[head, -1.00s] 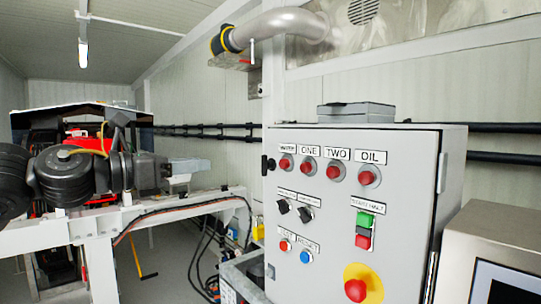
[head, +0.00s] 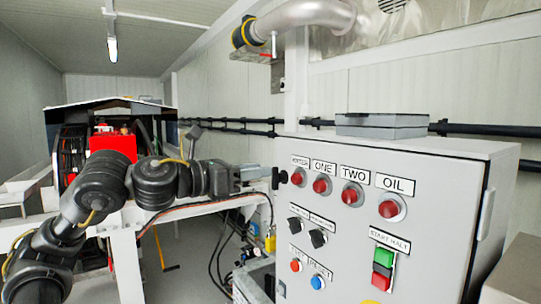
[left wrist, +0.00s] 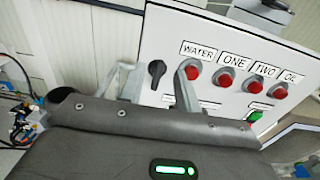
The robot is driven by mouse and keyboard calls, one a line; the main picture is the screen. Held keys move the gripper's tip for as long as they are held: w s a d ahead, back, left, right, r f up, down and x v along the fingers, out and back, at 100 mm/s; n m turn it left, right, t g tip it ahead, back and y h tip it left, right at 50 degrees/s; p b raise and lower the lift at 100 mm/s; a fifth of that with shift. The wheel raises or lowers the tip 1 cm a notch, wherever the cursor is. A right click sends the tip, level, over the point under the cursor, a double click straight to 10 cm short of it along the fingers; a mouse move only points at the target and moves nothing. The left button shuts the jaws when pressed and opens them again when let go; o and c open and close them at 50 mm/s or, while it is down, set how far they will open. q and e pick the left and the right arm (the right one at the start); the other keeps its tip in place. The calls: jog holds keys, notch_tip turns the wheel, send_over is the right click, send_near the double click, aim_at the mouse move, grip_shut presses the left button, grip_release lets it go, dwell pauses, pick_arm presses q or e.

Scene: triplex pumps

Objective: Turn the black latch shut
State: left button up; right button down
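The black latch (head: 283,177) is on the left edge of the grey control cabinet's front, beside the WATER button. In the left wrist view the latch (left wrist: 156,72) is a black knob with a slanted handle on the white panel. My left gripper (head: 262,173) comes in from the left, its tip close to the latch. In the left wrist view its two pale fingers are apart, and the latch shows between them (left wrist: 156,84). I cannot tell whether either finger touches it. My right gripper is not in view.
The cabinet (head: 400,240) carries red buttons labelled WATER, ONE, TWO and OIL, black selector knobs (head: 318,238) and a green-red start/halt switch (head: 383,269). A grey box (head: 382,125) lies on top. A white frame (head: 125,262) stands behind my arm.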

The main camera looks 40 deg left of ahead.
aim_at(275, 179)
pick_arm(q)
jog(key=p+x, duration=0.1)
jog(key=x, duration=0.2)
jog(key=shift+w+d+r, duration=0.1)
jog(key=shift+w+d, duration=0.05)
jog(key=shift+w, duration=0.3)
jog(key=shift+c, duration=0.2)
grip_shut()
